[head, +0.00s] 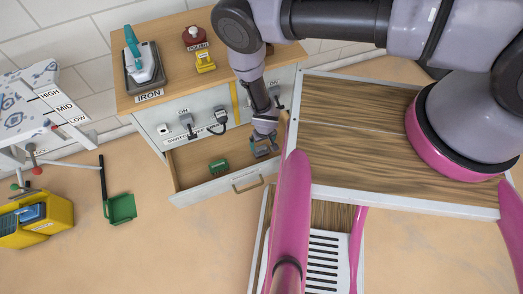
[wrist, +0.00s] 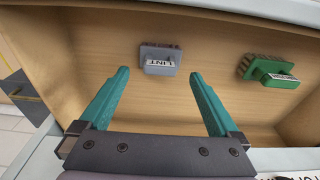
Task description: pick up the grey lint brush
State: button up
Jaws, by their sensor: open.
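The grey lint brush (wrist: 160,59) lies in an open wooden drawer (head: 200,156), with a white label reading LINT on it. In the wrist view it sits ahead of my gripper (wrist: 158,85), roughly between the lines of the two teal fingers. The fingers are wide apart with nothing between them, and the brush is beyond their tips. In the head view my gripper (head: 265,137) is over the right part of the drawer. The brush there is partly hidden by the gripper.
A green brush (wrist: 275,72) lies in the same drawer; the head view shows it left of my gripper (head: 218,166). A wood-topped surface (head: 350,130) stands to the right.

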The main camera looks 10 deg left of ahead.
aim_at(261, 147)
jog(key=f, duration=0.3)
jog(key=w+f, duration=0.1)
jog(key=f, duration=0.1)
jog(key=shift+a+f, duration=0.1)
jog(key=shift+a, duration=0.2)
jog(key=shift+s, duration=0.1)
jog(key=c, duration=1.5)
